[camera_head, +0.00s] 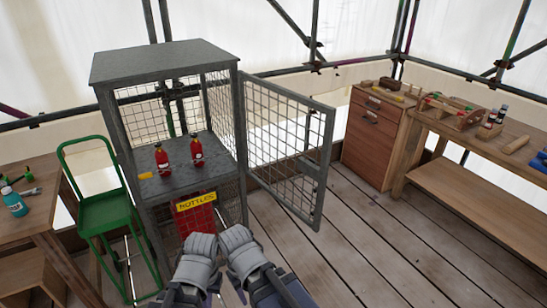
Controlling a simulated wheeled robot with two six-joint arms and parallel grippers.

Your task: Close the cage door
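The grey cage (165,52) stands left of centre with its mesh door (290,145) swung wide open to the right. The door hangs from the cage's right front post, and its free edge is out over the plank floor. Two red bottles (197,150) stand on the cage's shelf. My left gripper (202,240) and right gripper (236,234) are side by side at the bottom centre, in front of the cage's lower part. Both appear apart from the door. Their fingertips are too unclear to show whether they are open or shut.
A yellow-labelled red panel (195,214) is below the shelf. A wooden drawer cabinet (370,135) and a workbench (480,140) stand on the right. The plank floor (370,235) right of my grippers is clear.

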